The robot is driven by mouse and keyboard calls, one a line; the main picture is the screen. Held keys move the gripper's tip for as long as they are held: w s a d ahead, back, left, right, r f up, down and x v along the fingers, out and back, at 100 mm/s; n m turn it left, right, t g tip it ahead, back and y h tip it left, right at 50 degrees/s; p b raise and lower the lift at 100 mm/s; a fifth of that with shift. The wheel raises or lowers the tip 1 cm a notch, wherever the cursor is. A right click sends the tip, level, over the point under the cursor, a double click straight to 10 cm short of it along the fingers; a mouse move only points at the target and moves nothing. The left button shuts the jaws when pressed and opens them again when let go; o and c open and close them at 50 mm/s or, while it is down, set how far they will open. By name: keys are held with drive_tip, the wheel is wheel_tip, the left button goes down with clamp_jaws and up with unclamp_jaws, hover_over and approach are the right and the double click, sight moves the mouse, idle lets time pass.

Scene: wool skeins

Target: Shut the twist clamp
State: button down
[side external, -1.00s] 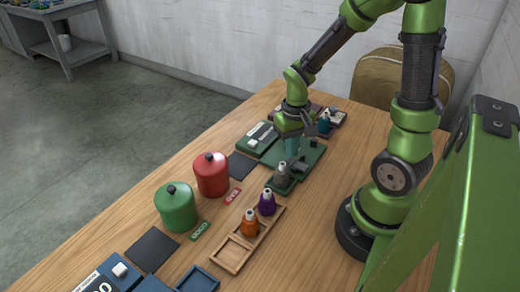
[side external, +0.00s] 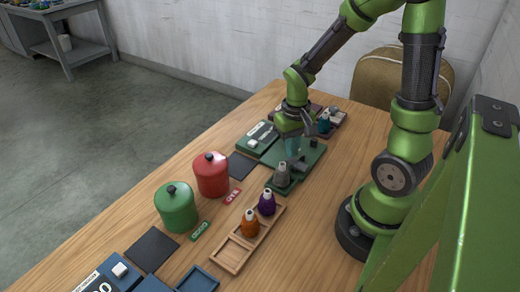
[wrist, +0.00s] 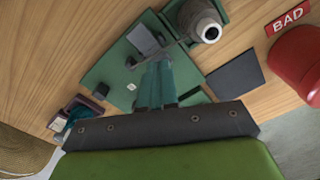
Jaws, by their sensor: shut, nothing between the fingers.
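The twist clamp's green base board (side external: 309,157) lies flat on the table, and it also shows in the wrist view (wrist: 108,72). A grey block (wrist: 145,40) stands on the board, with a thin grey bar (wrist: 172,49) beside it. I take these to be clamp parts, but cannot tell how far the bar is turned. My gripper (side external: 293,154) points down over the board. In the wrist view its teal fingers (wrist: 158,68) are together and empty, close to the bar. I cannot tell whether they touch it. The fingers hide part of the board.
A grey bottle (side external: 282,172) stands in a green holder at the board's near end. A wooden tray (side external: 224,257) holds orange and purple bottles. Red (side external: 211,176) and green (side external: 175,209) canisters stand left, beside dark mats. A green scale-like box (side external: 257,138) is behind the board.

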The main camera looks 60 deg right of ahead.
drive_tip(key=shift+f, duration=1.05)
idle(0.4)
drive_tip(key=shift+r, duration=3.55)
drive_tip(key=shift+f, duration=0.1)
drive_tip(key=s+a+r+n+t+y, duration=0.2)
drive_tip(key=a+r+t, duration=0.5)
drive_tip(key=a+r, duration=0.4)
wheel_tip(320, 180, up, 3)
drive_tip(key=shift+r, duration=0.1)
